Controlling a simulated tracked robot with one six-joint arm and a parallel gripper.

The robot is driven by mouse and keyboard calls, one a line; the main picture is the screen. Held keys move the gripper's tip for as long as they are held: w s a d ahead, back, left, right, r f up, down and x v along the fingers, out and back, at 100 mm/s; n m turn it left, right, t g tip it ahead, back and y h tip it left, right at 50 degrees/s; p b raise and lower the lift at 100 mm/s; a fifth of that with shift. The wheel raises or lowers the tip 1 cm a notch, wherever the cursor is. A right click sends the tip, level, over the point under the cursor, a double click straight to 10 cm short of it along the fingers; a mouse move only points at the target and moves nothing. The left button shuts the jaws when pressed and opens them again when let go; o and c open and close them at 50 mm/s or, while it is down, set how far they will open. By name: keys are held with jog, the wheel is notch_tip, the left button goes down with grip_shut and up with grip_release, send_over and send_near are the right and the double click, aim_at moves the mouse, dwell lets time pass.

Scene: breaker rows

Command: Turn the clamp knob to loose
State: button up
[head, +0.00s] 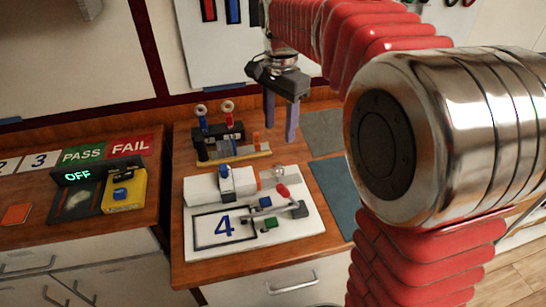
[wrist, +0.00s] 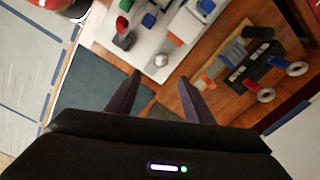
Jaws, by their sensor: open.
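A white board (head: 203,247) marked with a blue 4 lies on the middle counter and carries the fixture parts. A small round silvery knob (head: 279,171) sits at its back right; it also shows in the wrist view (wrist: 161,60). I take this for the clamp knob, but its label or pointer is too small to read. A red-ended lever (head: 283,190), a blue block (head: 265,202) and a green block (head: 270,222) are near it. My gripper (head: 280,122) is open and empty, pointing down above and behind the board. In the wrist view its fingertips (wrist: 160,80) are apart, with the knob just beyond them.
A black rack (head: 218,134) with red and blue ring-topped pieces stands behind the board. A teal mat (head: 334,196) lies to the right. On the left counter are a yellow box (head: 125,192), an OFF display (head: 78,176) and PASS and FAIL signs.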

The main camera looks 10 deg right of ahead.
aim_at(278, 167)
jog(key=shift+w+f, duration=0.15)
jog(key=shift+w, duration=0.2)
notch_tip(278, 167, down, 14)
jog(key=shift+r, duration=0.1)
dwell(0.8)
jog(key=shift+c, duration=0.5)
jog(key=c, duration=0.9)
jog(key=shift+a, duration=0.3)
jog(key=shift+c, duration=0.2)
jog(key=shift+d, duration=0.25)
